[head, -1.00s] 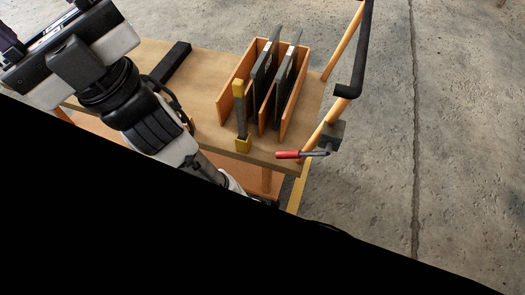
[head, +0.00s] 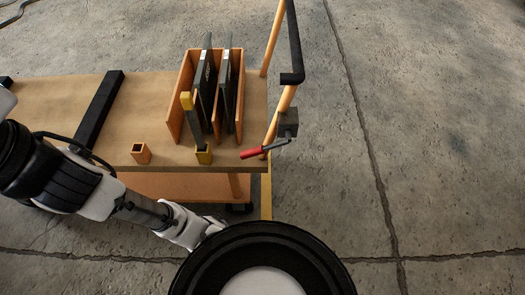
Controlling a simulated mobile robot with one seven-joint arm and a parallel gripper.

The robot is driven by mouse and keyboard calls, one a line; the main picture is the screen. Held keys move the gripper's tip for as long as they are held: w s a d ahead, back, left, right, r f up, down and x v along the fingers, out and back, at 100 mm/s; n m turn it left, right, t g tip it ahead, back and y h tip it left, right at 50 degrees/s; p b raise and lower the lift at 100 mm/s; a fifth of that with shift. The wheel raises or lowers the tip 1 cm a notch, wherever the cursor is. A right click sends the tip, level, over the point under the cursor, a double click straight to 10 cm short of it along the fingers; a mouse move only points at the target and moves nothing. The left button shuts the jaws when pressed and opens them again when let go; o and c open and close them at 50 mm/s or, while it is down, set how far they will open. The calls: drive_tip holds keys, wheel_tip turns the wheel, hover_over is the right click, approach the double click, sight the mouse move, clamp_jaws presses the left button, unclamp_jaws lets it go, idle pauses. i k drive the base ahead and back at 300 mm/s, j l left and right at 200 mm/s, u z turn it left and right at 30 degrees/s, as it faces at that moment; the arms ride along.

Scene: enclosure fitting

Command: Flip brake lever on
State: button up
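The brake lever (head: 262,150) has a red grip and a grey shaft. It sticks out to the left from a dark grey block (head: 288,123) on the orange post at the cart's right end, and its grip lies over or beside the front right corner of the cart top (head: 160,95). My arm reaches in from the left edge, in front of the cart. My gripper is not visible; the arm's lower end runs behind a large black round part at the bottom of the head view. Nothing is seen touching the lever.
An orange rack (head: 186,75) holds dark flat panels upright. A yellow-ended dark bar (head: 190,120) stands before it in a yellow socket. A small orange socket (head: 141,153) and a black bar (head: 100,105) are further left. A black handle (head: 293,45) rises at the right. Floor right of the cart is clear.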

sight(260, 150)
drive_tip(key=u, duration=1.2)
drive_tip(key=k+l, duration=0.15)
drive_tip(key=l, duration=0.2)
drive_tip(key=k+l, duration=0.15)
drive_tip(key=l, duration=0.2)
drive_tip(key=k+l, duration=0.2)
drive_tip(key=l, duration=0.15)
drive_tip(key=k+l, duration=0.15)
drive_tip(key=l, duration=0.2)
drive_tip(key=k+l, duration=0.15)
drive_tip(key=l, duration=0.2)
